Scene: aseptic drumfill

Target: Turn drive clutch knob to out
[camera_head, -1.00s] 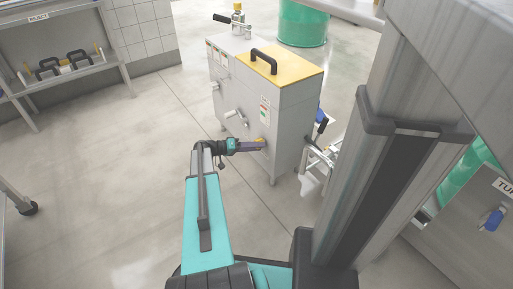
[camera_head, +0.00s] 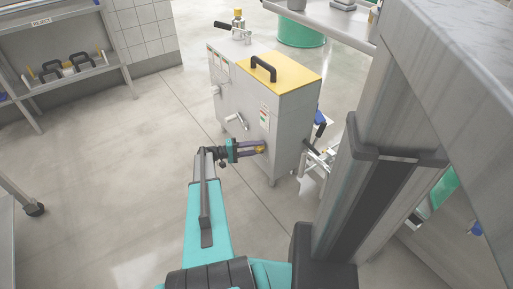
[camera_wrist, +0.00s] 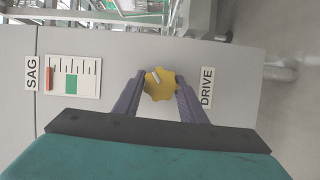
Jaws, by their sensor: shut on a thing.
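The drive clutch knob (camera_wrist: 159,84) is a yellow, lobed knob with a pale pointer line, on the grey cabinet face beside a DRIVE label (camera_wrist: 207,87). In the wrist view the pointer leans toward the upper left. My gripper (camera_wrist: 160,90) has one purple finger on each side of the knob and is shut on it. In the head view my gripper (camera_head: 256,148) meets the lower side of the cabinet (camera_head: 285,125), and the knob shows as a small yellow spot (camera_head: 260,149) between the fingers.
A SAG gauge (camera_wrist: 73,76) with a green band is left of the knob in the wrist view. The cabinet has a yellow top (camera_head: 290,74) with a black handle and a side lever (camera_head: 236,121). A shelf (camera_head: 60,75) stands at left. Floor between is clear.

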